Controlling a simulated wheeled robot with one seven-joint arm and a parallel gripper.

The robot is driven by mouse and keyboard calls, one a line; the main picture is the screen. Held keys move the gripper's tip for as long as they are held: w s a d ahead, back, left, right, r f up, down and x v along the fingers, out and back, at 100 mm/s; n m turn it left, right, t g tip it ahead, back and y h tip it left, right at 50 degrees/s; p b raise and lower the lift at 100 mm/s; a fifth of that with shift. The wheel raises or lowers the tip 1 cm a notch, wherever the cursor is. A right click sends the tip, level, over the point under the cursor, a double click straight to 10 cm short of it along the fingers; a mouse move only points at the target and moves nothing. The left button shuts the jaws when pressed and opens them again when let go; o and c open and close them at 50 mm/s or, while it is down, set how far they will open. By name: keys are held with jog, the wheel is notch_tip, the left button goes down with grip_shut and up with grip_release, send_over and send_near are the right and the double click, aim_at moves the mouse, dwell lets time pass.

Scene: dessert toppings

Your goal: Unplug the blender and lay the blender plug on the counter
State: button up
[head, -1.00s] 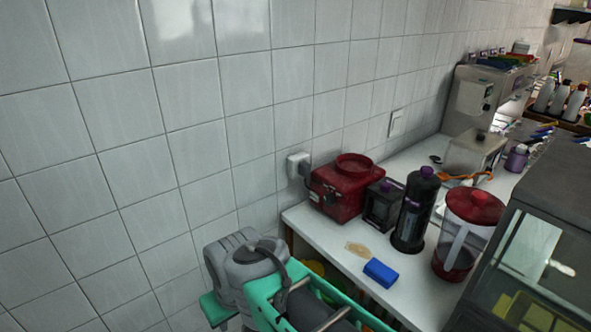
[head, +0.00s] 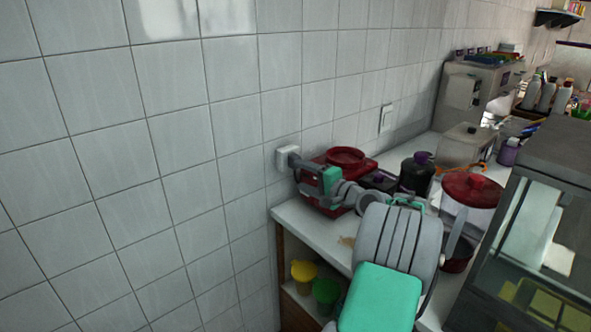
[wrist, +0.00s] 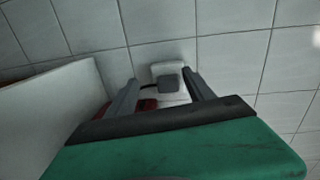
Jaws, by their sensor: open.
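The dark grey blender plug (wrist: 168,83) sits in the white wall outlet (wrist: 173,69), with a dark cord running from it to the left. In the head view the outlet (head: 284,155) is on the tiled wall beside the red blender base (head: 345,156), which my arm partly hides. My gripper (head: 296,161) reaches in front of the outlet. In the wrist view its two fingers (wrist: 161,77) are apart, with the plug between or just beyond their tips. I cannot tell whether they touch it. The white counter (head: 292,213) is partly covered by my arm.
A black bottle (head: 417,175), a jug with a red lid (head: 472,188) and a glass-sided case (head: 540,200) stand to the right. A yellow cup (head: 304,271) and a green cup (head: 327,291) are on the shelf below. The counter's left front corner is clear.

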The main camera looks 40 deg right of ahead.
jog(key=shift+m+t+h, duration=0.3)
jog(key=shift+m+t, duration=0.2)
jog(key=shift+m, duration=0.3)
jog(key=s+d, duration=0.2)
jog(key=d, duration=0.1)
jog(key=shift+s+d+r, duration=0.2)
jog(key=shift+d, duration=0.05)
jog(key=w+p, duration=0.1)
jog(key=w, duration=0.8)
jog(key=shift+a, duration=0.15)
jog(key=shift+c, duration=0.3)
grip_shut()
dwell(0.3)
jog(key=s, duration=0.6)
dwell(1.3)
